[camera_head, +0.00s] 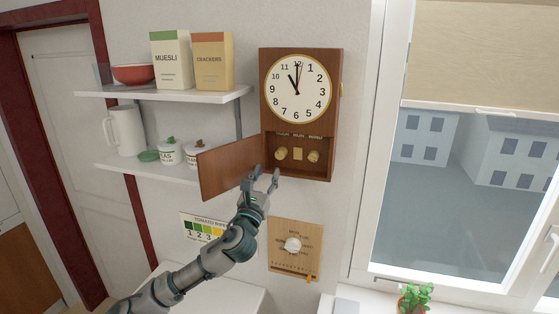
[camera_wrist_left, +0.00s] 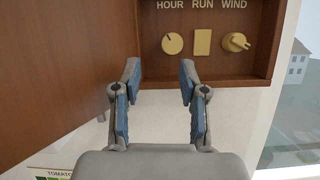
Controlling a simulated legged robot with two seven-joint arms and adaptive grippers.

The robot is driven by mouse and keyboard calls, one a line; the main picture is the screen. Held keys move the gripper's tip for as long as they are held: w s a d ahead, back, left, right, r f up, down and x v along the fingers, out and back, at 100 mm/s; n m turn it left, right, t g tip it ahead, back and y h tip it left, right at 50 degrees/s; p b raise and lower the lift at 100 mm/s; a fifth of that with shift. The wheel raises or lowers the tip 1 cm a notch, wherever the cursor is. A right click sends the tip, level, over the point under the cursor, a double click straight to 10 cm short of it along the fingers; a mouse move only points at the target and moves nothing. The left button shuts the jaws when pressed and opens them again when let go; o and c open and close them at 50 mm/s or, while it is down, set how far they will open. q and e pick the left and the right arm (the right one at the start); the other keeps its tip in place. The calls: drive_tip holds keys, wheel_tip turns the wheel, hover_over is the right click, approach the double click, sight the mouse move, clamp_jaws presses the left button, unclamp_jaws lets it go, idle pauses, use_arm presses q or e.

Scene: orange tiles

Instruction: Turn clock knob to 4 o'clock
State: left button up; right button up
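A wooden wall clock (camera_head: 298,89) hangs between the shelves and the window. Its hands point near 11 and 12. Its lower compartment is open, with the small door (camera_head: 228,168) swung out to the left. Inside, the left wrist view shows a round knob (camera_wrist_left: 172,43) under HOUR, a rectangular piece (camera_wrist_left: 202,42) under RUN and a knob (camera_wrist_left: 236,42) under WIND. My left gripper (camera_head: 268,174) is at the compartment's lower edge. In the left wrist view its fingers (camera_wrist_left: 158,75) are apart and empty, below the HOUR knob. My right gripper is not in view.
Two white shelves (camera_head: 170,92) at left hold a red bowl, boxes, a pitcher and canisters. A wooden panel (camera_head: 296,248) with a white dial is on the wall below the clock. A window (camera_head: 470,150) and a potted plant (camera_head: 413,297) are at right.

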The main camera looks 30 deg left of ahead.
use_arm(q)
drive_tip(key=a+b+v, duration=0.1)
drive_tip(key=b+v, duration=0.1)
drive_tip(key=v, duration=0.4)
drive_tip(key=s+a+b+v, duration=0.1)
drive_tip(key=b+v, duration=0.2)
drive_tip(key=v, duration=0.2)
drive_tip(key=shift+s, duration=0.3)
idle(0.3)
drive_tip(key=shift+r, duration=0.1)
idle(0.4)
drive_tip(key=shift+r, duration=0.1)
wheel_tip(320, 180, up, 10)
idle(0.3)
